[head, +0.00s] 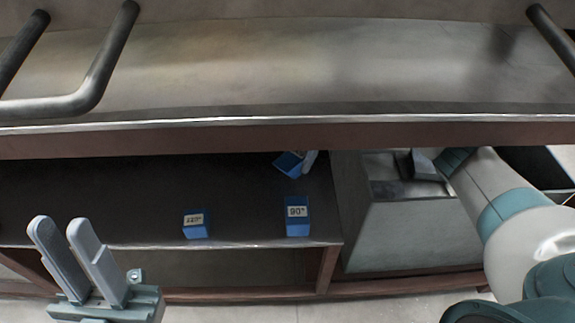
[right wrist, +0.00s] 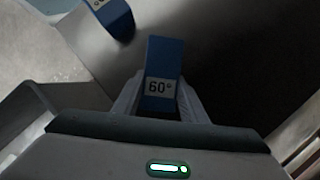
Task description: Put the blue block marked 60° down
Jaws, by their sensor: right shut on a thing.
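The blue block marked 60° (right wrist: 163,62) is upright in the right wrist view, between the two pale fingers of my right gripper (right wrist: 160,100), which is shut on it. In the head view a tilted blue block (head: 288,164) shows just under the bench edge with a pale finger beside it; its label is hidden. I cannot tell whether it touches the dark shelf (head: 110,195). My left gripper (head: 62,224) is open and empty at the lower left, in front of the shelf.
A blue block marked 90° (head: 297,217) and another labelled blue block (head: 196,225) stand near the shelf's front edge. A grey metal bin (head: 405,235) is to the right. The bench top (head: 300,70) overhangs the shelf. The shelf's left part is clear.

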